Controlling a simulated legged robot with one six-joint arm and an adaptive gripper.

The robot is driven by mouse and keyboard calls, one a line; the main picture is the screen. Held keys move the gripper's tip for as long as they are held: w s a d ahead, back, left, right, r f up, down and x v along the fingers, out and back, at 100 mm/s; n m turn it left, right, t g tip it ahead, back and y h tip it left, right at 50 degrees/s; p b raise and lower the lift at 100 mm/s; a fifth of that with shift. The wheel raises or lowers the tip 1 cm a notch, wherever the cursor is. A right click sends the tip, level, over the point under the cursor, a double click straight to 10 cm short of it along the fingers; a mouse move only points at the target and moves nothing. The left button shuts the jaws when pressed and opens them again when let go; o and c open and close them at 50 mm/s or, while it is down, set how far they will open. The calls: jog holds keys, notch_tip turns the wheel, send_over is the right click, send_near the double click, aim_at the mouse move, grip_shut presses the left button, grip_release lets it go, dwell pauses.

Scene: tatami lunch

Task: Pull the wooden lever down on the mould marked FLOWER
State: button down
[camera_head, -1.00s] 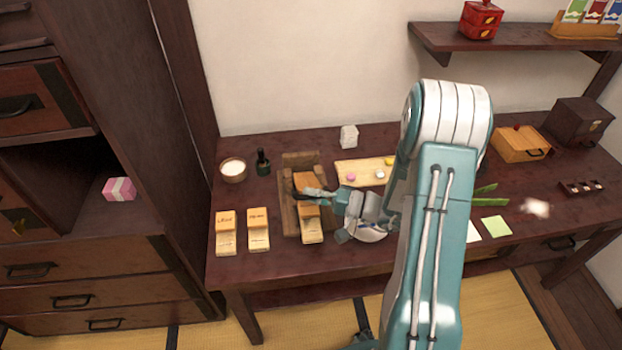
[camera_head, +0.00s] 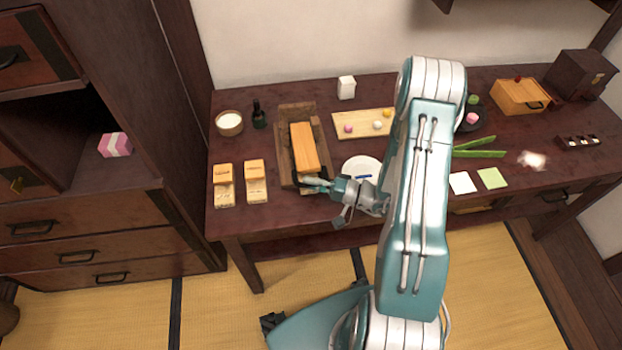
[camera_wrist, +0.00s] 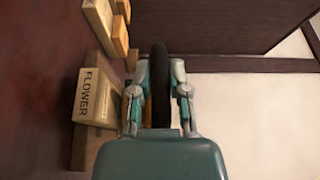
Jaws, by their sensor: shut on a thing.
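The wooden press (camera_head: 284,160) stands left of centre on the table in the head view, with a long orange block (camera_head: 304,147) between its side rails. My gripper (camera_head: 314,184) is at the press's front end. In the wrist view a pale wooden block lettered FLOWER (camera_wrist: 95,97) is left of my gripper (camera_wrist: 160,78). A dark upright bar, apparently the lever (camera_wrist: 160,58), runs between the two fingers, which are shut on it. In the head view my gripper and wrist hide most of the lever and the press's front.
Two other wooden moulds (camera_head: 223,186) (camera_head: 256,181) lie left of the press.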

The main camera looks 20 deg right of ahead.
jog(key=shift+s+a, duration=0.1)
jog(key=c, duration=0.6)
grip_release()
jog(key=v, duration=1.2)
jog(key=shift+f, duration=0.15)
